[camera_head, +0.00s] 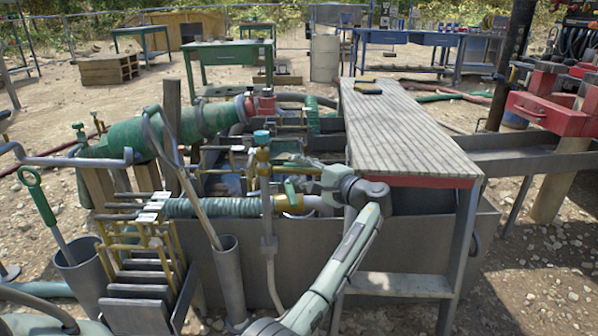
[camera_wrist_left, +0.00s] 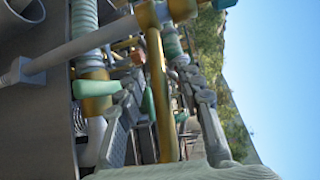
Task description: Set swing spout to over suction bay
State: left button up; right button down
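A brass standpipe with a blue cap (camera_head: 262,137) rises at the tank's near side. A thin brass pipe (camera_head: 284,170), which looks like the swing spout, runs sideways from it toward my left gripper (camera_head: 305,167). In the left wrist view this brass pipe (camera_wrist_left: 159,95) passes between the two grey fingers of the left gripper (camera_wrist_left: 162,88). The fingers stand apart, with gaps beside the pipe; I cannot tell whether either touches it. Tank bays (camera_head: 222,160) lie behind the standpipe, partly hidden; I cannot tell which is the suction bay. My right gripper is out of view.
A ribbed green hose (camera_head: 205,207) with a green valve lever (camera_head: 290,188) runs just below the gripper. A slatted walkway (camera_head: 410,130) stands close on the right. A leaning metal bar (camera_head: 178,165) and a big green pump body (camera_head: 170,135) are left.

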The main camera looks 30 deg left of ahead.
pick_arm(q)
jog(key=v, duration=1.2)
